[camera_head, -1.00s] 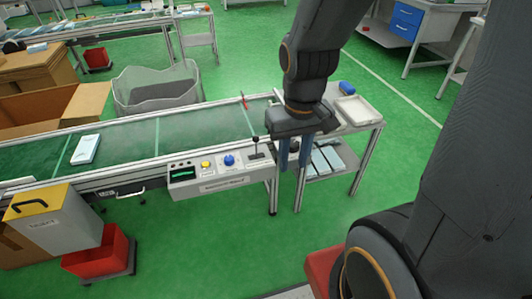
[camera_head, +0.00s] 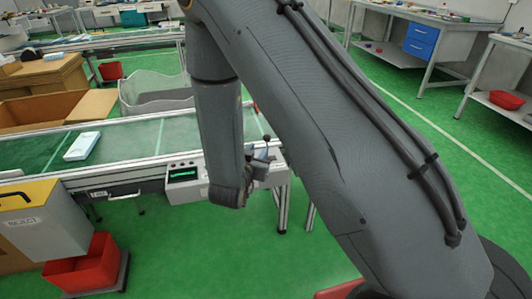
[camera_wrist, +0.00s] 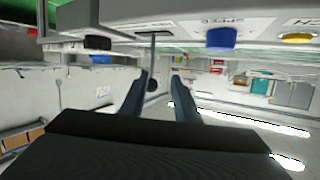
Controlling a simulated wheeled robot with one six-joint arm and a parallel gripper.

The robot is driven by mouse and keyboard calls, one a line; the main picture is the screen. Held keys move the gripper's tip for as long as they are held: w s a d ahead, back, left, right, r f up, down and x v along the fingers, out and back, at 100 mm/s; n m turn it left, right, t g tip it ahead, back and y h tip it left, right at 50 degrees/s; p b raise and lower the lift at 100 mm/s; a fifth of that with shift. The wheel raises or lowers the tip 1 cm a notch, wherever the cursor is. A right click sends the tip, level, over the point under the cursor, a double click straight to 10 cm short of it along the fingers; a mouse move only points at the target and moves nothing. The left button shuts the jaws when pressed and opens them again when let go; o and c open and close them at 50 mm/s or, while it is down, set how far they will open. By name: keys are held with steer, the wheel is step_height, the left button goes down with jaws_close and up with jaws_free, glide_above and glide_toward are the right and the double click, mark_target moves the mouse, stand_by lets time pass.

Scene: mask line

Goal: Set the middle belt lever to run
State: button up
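The belt lever is a thin stem with a dark ball end (camera_wrist: 152,85) on the control panel's edge. The wrist picture is upside down, so the stem hangs from the panel there. My gripper (camera_wrist: 157,82) is open, with one blue-grey finger on each side of the ball; I cannot tell if either touches it. In the head view the ball (camera_head: 267,138) shows just right of my forearm. Lever markings are not readable.
A blue knob (camera_wrist: 221,38) and a yellow button (camera_wrist: 297,38) sit beside the lever on the panel. The green belt (camera_head: 120,150) carries a pale package (camera_head: 82,146). A reject box (camera_head: 45,228) and red bin (camera_head: 85,268) stand at lower left.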

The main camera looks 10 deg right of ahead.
mark_target(267, 143)
steer(key=shift+s+f+t+h+b, duration=0.2)
steer(key=shift+f+t+h+b, duration=0.15)
steer(key=shift+f+h, duration=0.4)
steer(key=shift+s+d+t+h+b, duration=0.15)
steer(key=shift+s+t+h+b, duration=0.35)
steer(key=shift+h, duration=0.25)
steer(key=x, duration=0.7)
steer(key=shift+w+d+r, duration=0.1)
steer(key=shift+w+d, duration=0.05)
steer(key=shift+w, duration=0.1)
jaws_close()
